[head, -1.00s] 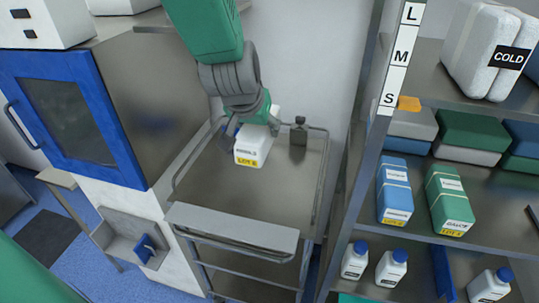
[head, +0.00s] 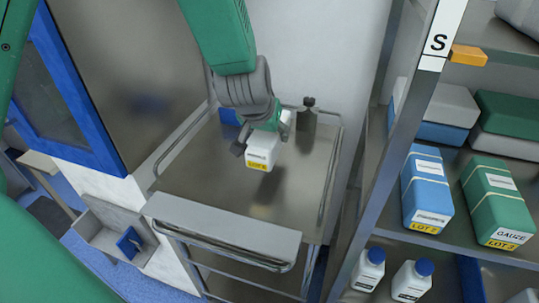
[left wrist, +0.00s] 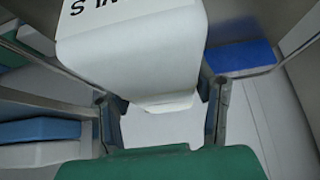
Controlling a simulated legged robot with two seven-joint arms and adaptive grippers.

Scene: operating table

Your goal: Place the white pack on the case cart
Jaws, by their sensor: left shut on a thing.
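The white pack (head: 263,155) has a yellow lot label and hangs in my left gripper (head: 262,138) over the case cart (head: 215,180). A shadow lies on the cart top below the pack, with a gap between them. In the left wrist view, the white pack (left wrist: 135,45) fills the upper middle, between the two fingers of my left gripper (left wrist: 163,115). Its underside and the exact finger contact are partly hidden. My right gripper is not in view.
A dark grey canister (head: 307,118) stands at the cart's back right, and a blue item (head: 230,116) lies at its back left. Rails edge the cart. A shelf post (head: 400,130) rises to the right, before shelves with blue and green packs. The cart's front and middle are clear.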

